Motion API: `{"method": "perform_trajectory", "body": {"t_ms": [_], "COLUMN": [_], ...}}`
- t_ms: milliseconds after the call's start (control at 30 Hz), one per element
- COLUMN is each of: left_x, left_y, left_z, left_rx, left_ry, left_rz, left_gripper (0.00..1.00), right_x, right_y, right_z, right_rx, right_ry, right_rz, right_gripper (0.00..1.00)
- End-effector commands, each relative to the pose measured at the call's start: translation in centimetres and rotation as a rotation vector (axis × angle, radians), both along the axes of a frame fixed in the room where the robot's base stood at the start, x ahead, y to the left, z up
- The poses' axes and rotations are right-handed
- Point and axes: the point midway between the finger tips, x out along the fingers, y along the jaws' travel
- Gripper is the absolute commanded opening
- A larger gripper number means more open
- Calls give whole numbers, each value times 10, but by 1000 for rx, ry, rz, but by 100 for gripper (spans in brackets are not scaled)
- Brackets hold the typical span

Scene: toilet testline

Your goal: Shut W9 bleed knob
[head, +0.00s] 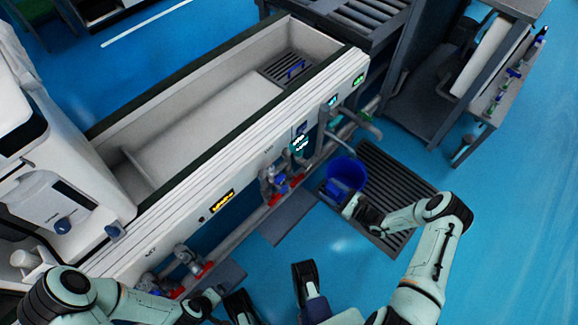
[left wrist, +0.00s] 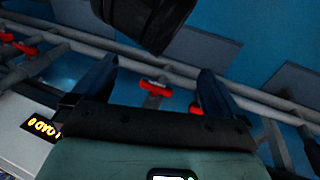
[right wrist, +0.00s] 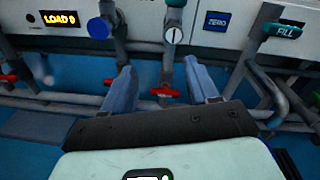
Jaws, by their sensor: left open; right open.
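I cannot read any W9 label, so I cannot tell which knob bears it. Small red knobs sit on the pipes under the bench front. In the right wrist view, one red knob (right wrist: 165,92) shows between the fingers of my open right gripper (right wrist: 162,76), with another red knob (right wrist: 112,82) to its left. Contact cannot be told. In the head view my right gripper (head: 348,204) is by the blue bucket. My left gripper (left wrist: 152,78) is open, with a red knob (left wrist: 153,86) visible between its fingers; no grasp shows.
The bench front carries a lit LOAD 9 display (right wrist: 59,18), a blue ZERO plate (right wrist: 216,20) and a green FILL handle (right wrist: 282,28). A blue bucket (head: 345,174) stands at a floor grate (head: 392,172). A dark bulky part hangs close above my left gripper. Open blue floor lies at right.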

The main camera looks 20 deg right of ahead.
Motion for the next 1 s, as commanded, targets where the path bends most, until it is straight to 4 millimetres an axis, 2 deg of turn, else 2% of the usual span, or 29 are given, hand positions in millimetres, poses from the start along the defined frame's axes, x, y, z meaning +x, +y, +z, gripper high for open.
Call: {"method": "perform_trajectory", "body": {"t_ms": [33, 133, 267, 567, 800, 1000], "left_x": [2, 4, 8, 28, 12, 6], "left_y": [1, 2, 4, 15, 18, 19], "left_z": [-4, -4, -7, -21, -39, -44], "left_rx": [2, 4, 10, 37, 37, 36], "left_ry": [-5, -10, -21, -73, -19, 4], "left_rz": [2, 4, 9, 29, 32, 34], "left_gripper": [100, 100, 100, 100, 100, 100], "right_x": [2, 8, 23, 82, 116, 127], "right_y": [-12, -19, -11, 15, 29, 33], "right_z": [-1, 2, 4, 2, 2, 3], "right_rx": [3, 6, 7, 6, 7, 7], "right_ry": [-21, -40, -42, -39, -37, -37], "right_rz": [-39, -66, -61, -57, -59, -59], "right_gripper": [59, 59, 59, 59, 59, 59]}}
